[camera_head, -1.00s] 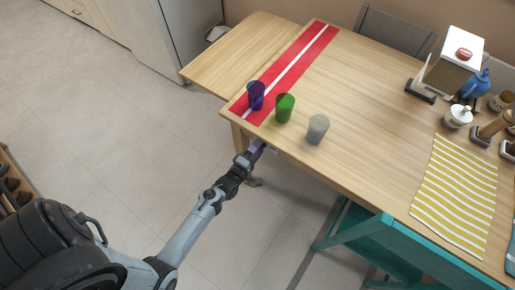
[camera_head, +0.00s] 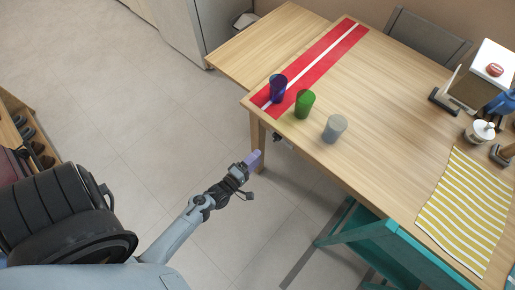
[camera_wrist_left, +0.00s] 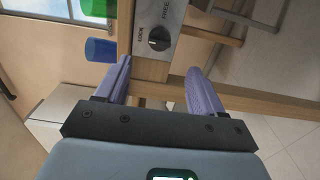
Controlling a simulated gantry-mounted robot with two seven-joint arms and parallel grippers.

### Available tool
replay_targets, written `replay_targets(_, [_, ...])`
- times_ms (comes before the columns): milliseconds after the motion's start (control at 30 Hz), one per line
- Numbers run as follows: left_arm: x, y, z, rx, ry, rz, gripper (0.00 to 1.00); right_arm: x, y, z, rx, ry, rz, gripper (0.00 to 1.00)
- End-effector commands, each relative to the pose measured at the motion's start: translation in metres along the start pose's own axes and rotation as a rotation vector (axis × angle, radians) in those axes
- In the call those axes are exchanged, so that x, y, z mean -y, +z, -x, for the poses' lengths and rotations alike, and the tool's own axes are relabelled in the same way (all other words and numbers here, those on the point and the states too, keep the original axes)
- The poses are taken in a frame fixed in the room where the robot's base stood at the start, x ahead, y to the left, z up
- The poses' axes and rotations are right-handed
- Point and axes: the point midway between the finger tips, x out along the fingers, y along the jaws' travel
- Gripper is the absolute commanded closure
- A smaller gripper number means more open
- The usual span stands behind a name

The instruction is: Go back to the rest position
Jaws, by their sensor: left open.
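My left gripper (camera_head: 253,158) is in the head view, low in front of the table's near left corner, apart from the table. In the left wrist view its two purple fingers (camera_wrist_left: 161,88) are spread with nothing between them. Beyond them is a table-edge plate with a dark knob (camera_wrist_left: 159,38) marked LOCK and FREE. My right gripper is in neither view.
A blue cup (camera_head: 278,89), a green cup (camera_head: 304,104) and a grey cup (camera_head: 334,128) stand near the edge of the wooden table (camera_head: 370,120). A red-and-white runner (camera_head: 325,52) lies there. A teal chair (camera_head: 375,240) stands at the near side.

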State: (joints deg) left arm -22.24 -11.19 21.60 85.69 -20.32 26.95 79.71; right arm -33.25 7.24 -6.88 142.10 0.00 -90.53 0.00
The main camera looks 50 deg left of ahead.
Motion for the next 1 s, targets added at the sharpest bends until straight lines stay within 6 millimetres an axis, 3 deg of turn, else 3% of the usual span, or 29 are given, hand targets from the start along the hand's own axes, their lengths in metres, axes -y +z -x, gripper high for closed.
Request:
replay_targets(367, [0.000,0.000,0.000,0.000,-0.001,0.000,0.32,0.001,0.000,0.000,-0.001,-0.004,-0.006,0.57])
replay_targets(500, [0.004,-0.004,0.011,0.019,-0.023,-0.021,0.32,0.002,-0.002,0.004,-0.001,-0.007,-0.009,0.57])
replay_targets(733, [-0.063,0.029,-0.004,0.174,-0.004,-0.177,0.32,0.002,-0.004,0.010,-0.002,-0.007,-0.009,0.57])
replay_targets(867, [-0.090,0.056,-0.009,0.264,-0.119,-0.404,0.32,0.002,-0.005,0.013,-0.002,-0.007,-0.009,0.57])
replay_targets(1000, [-0.113,0.079,-0.001,0.368,-0.269,-0.684,0.32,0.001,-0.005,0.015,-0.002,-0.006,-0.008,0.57])
